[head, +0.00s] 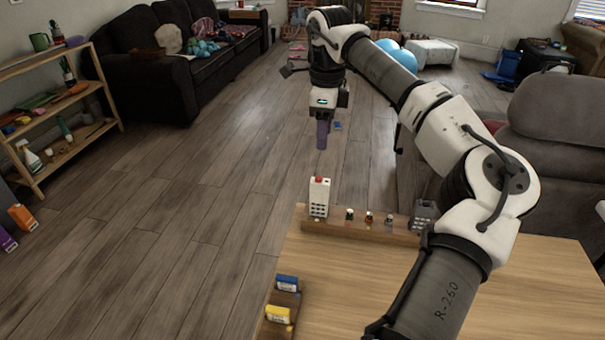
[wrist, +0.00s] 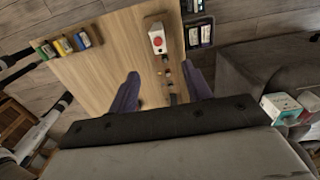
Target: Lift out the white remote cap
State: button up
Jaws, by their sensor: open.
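The white remote cap (head: 319,200) is a white upright block with dark marks on its face and a red top. It stands at the left end of a wooden rack (head: 345,228) on the table's far edge. It also shows in the wrist view (wrist: 155,31), near the top middle, with its red spot. My gripper (head: 322,135) hangs in the air, above and apart from it in the head view. In the wrist view its two purple fingers (wrist: 164,88) are spread with nothing held between them. The lower part of the cap is hidden by the rack.
Several small bottles (head: 369,218) and a grey block (head: 423,214) stand in the same rack. A blue block (head: 287,283) and a yellow block (head: 278,315) sit at the table's left edge. The middle of the wooden table (head: 345,285) is mostly clear. A grey sofa (head: 555,130) stands right.

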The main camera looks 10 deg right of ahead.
send_over(320, 178)
jog(key=f, duration=0.8)
jog(key=shift+d, duration=0.4)
jog(key=shift+a+f+p, duration=0.2)
jog(key=shift+f+p, duration=0.25)
jog(key=shift+f, duration=1)
jog(key=shift+a+f+p, duration=0.15)
jog(key=shift+f+p, duration=0.3)
jog(key=shift+f, duration=0.95)
jog(key=c, duration=1)
jog(key=shift+o, duration=0.2)
jog(key=shift+r, duration=0.1)
